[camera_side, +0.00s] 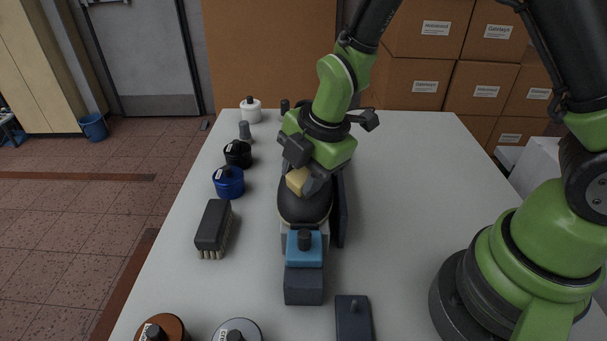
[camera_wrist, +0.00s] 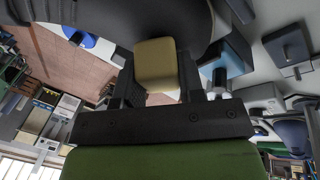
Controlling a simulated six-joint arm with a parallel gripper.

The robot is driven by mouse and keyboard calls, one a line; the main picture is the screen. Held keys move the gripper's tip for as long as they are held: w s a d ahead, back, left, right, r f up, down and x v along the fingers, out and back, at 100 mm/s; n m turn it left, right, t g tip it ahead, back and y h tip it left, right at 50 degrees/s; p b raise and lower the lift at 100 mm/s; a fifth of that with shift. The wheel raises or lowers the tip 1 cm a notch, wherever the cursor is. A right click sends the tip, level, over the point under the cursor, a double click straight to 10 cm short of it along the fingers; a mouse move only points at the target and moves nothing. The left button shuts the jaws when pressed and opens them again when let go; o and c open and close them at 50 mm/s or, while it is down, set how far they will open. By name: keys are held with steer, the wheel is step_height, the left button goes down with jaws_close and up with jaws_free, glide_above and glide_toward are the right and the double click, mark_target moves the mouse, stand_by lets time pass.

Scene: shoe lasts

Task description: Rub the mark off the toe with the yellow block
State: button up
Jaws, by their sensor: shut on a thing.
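The yellow block (camera_side: 297,181) is between the fingers of my gripper (camera_side: 305,175), at the top of a black shoe toe (camera_side: 304,207). In the wrist view my gripper (camera_wrist: 157,76) has a dark finger on each side of the block (camera_wrist: 156,60), and the dark shoe (camera_wrist: 135,22) is right beyond it. The block is at or very near the leather; I cannot tell whether it touches. I see no mark on the toe; the block and fingers may hide it. The rear of the shoe is hidden behind my gripper.
A blue-topped clamp (camera_side: 304,247) stands in front of the toe, and a dark upright plate (camera_side: 340,212) stands right of it. A brush (camera_side: 214,228), blue jar (camera_side: 228,182) and black jar (camera_side: 238,154) are left. A dark flat block (camera_side: 353,320) lies in front.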

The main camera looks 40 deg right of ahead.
steer(key=shift+w+d+r, duration=0.1)
steer(key=shift+w, duration=0.05)
steer(key=shift+s+a+r, duration=0.3)
steer(key=shift+r, duration=0.6)
steer(key=shift+s+a+r, duration=0.25)
steer(key=shift+r, duration=0.65)
steer(key=shift+s+a+r, duration=0.3)
steer(key=shift+r, duration=0.6)
steer(key=r, duration=0.2)
steer(key=shift+s+a+r, duration=0.4)
steer(key=shift+w+d+f, duration=0.3)
steer(key=shift+d+f, duration=0.05)
steer(key=shift+f, duration=0.7)
steer(key=shift+w+d+f, duration=0.35)
steer(key=shift+f, duration=0.65)
steer(key=shift+w+d+f, duration=0.3)
steer(key=shift+d+f, duration=0.05)
steer(key=shift+f, duration=0.7)
steer(key=shift+w+d+f, duration=0.15)
steer(key=shift+f, duration=0.35)
steer(key=shift+w+d+f, duration=0.15)
steer(key=shift+f, duration=0.35)
